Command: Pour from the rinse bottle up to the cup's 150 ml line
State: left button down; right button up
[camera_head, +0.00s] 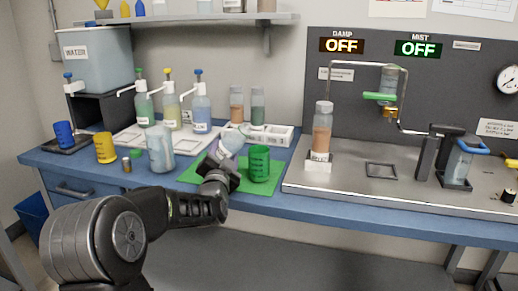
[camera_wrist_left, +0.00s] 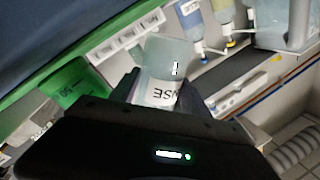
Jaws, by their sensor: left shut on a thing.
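My left gripper (camera_head: 222,166) is shut on the rinse bottle (camera_head: 232,140), a pale, translucent bottle with a white label. The bottle is held above the green mat (camera_head: 202,176), tilted with its upper end leaning right. In the left wrist view the bottle (camera_wrist_left: 167,55) sits between the fingers with part of its label legible. The green cup (camera_head: 259,164) stands upright on the mat, just right of the gripper. It also shows in the left wrist view (camera_wrist_left: 75,84). No stream is visible, and the liquid level in the cup cannot be made out. My right gripper is out of view.
A clear jug (camera_head: 160,148) stands left of the gripper. A white rack (camera_head: 268,135) is behind the cup. Several dispenser bottles, including a blue one (camera_head: 202,112), stand behind. A yellow cup (camera_head: 105,147) and blue cup (camera_head: 65,134) are at left. The metal station (camera_head: 345,190) is right.

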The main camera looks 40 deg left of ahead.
pick_arm(q)
jog(key=shift+s+a+r+m+p, duration=0.1)
jog(key=shift+r+m+p, duration=0.3)
jog(key=shift+m+p, duration=0.1)
jog(key=shift+s+a+r+m+p, duration=0.2)
jog(key=shift+a+m+p, duration=0.3)
jog(key=shift+m, duration=0.4)
dwell(0.6)
jog(key=shift+s+a+m+t+p, duration=0.15)
jog(key=shift+m+t+p, duration=0.15)
jog(key=shift+m+p, duration=0.55)
dwell(0.5)
jog(key=shift+s+a+r+m+h+p, duration=0.15)
jog(key=shift+r+m+h+p, duration=0.25)
jog(key=shift+r+m+p, duration=0.6)
dwell(0.4)
jog(key=shift+f+m, duration=0.2)
jog(key=shift+m, duration=0.05)
jog(key=shift+w+d+r+m+t, duration=0.15)
jog(key=shift+r+m, duration=0.35)
jog(key=shift+m, duration=0.15)
jog(key=shift+w+d+r+m+t, duration=0.1)
jog(key=shift+d+r+m+t, duration=0.05)
jog(key=shift+r+m, duration=0.45)
dwell(1.8)
